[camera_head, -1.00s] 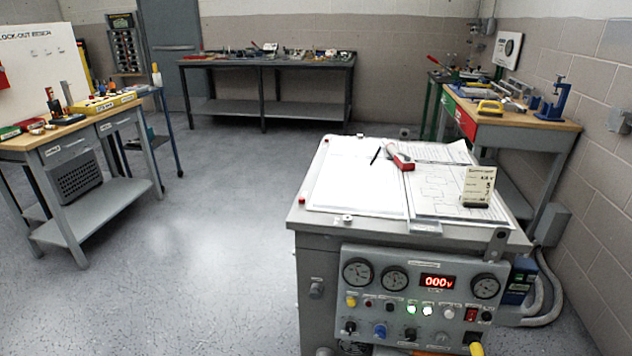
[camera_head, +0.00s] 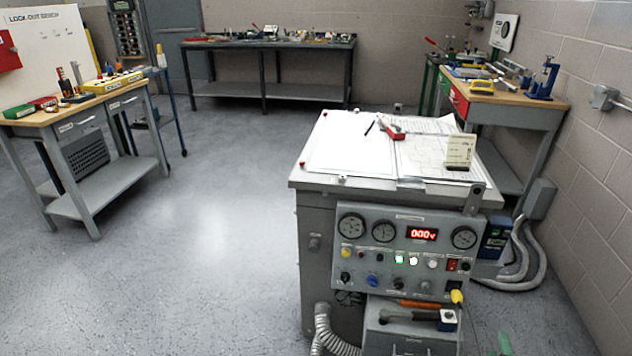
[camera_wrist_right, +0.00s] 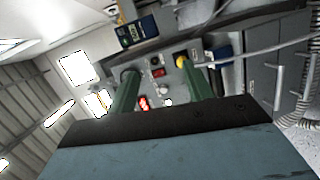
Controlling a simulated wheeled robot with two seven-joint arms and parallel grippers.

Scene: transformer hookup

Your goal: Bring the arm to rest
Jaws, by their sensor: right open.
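My right gripper shows as a small green fingertip (camera_head: 505,343) at the bottom edge of the head view, right of the grey control cabinet (camera_head: 318,270). In the wrist view its two green fingers (camera_wrist_right: 160,82) stand apart with nothing between them. The cabinet's front panel, tilted, lies beyond them. My left gripper is not in view. The panel carries round gauges, a red lit display (camera_head: 422,234) reading 000v, and lit green and white lamps.
Papers and a red-handled tool (camera_head: 392,131) lie on the cabinet top beside a small card (camera_head: 460,150). A grey hose (camera_head: 325,335) hangs at the cabinet's lower left. Benches stand left, back and right. Open floor (camera_head: 210,260) lies left of the cabinet.

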